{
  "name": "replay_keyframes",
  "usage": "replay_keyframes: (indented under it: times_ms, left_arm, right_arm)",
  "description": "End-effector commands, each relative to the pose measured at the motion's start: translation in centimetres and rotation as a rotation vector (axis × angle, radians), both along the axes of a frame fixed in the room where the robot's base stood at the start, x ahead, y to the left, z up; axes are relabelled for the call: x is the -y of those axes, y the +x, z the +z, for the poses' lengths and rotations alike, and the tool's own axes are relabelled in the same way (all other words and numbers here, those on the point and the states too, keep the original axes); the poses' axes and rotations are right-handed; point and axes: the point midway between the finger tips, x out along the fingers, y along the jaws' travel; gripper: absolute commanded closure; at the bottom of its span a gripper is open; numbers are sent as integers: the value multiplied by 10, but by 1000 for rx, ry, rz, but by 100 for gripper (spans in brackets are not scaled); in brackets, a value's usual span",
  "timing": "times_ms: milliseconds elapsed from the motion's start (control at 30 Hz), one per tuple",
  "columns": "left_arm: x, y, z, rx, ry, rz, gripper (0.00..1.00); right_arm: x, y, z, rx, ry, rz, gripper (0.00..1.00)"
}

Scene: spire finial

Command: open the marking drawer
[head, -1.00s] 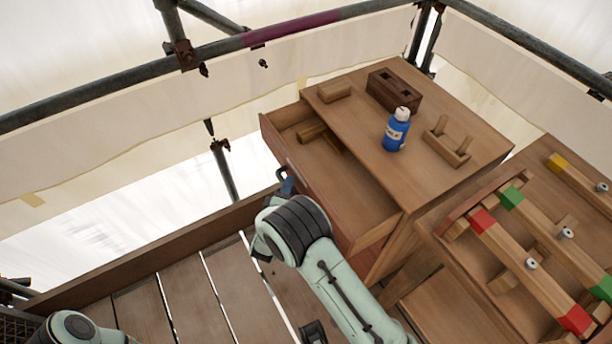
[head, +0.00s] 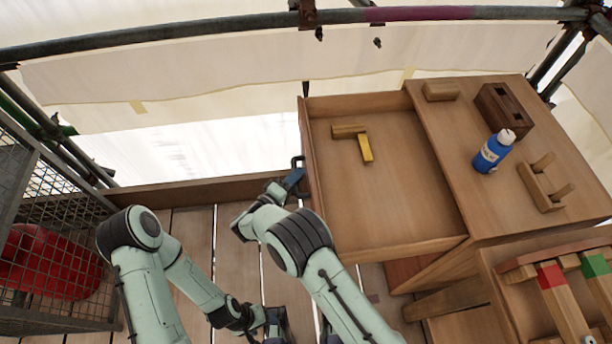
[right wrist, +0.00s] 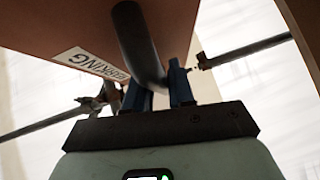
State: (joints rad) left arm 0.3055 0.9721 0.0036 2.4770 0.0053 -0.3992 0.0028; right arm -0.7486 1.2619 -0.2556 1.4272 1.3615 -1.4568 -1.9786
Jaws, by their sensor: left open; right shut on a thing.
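The marking drawer (head: 390,205) is pulled well out from the left side of the wooden cabinet (head: 500,200). Inside it lie a small wooden block (head: 348,131) and a yellow brass-coloured piece (head: 366,150). My right gripper (head: 295,178) is at the drawer's outer front, its blue fingers shut on the dark handle. In the right wrist view the dark curved handle (right wrist: 138,45) runs down to the fingers (right wrist: 162,88), beside a partly hidden label (right wrist: 90,62) ending in "KING". My left gripper (head: 276,325) is open and empty, low over the plank floor.
On the cabinet top stand a blue bottle (head: 493,152), a dark slotted block (head: 503,108), a small wooden block (head: 440,92) and a pegged wooden rack (head: 543,185). A wire cage (head: 60,240) with a red thing inside is at left. Scaffold rails run behind.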

Motion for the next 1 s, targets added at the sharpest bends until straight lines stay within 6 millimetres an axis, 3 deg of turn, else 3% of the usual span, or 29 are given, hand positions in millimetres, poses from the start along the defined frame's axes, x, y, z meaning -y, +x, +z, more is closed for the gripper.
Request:
replay_keyframes:
  times_ms: [400,433,500,1000]
  left_arm:
    - [0,0,0,1,0,0,37]
    - [0,0,0,1,0,0,37]
    - [0,0,0,0,0,0,37]
    - [0,-1,2,-3,-1,-1,37]
  right_arm:
    - [-3,0,0,-1,0,0,100]
    - [-3,0,0,-1,0,0,73]
    - [-3,0,0,-1,1,0,57]
    - [1,1,1,0,0,1,57]
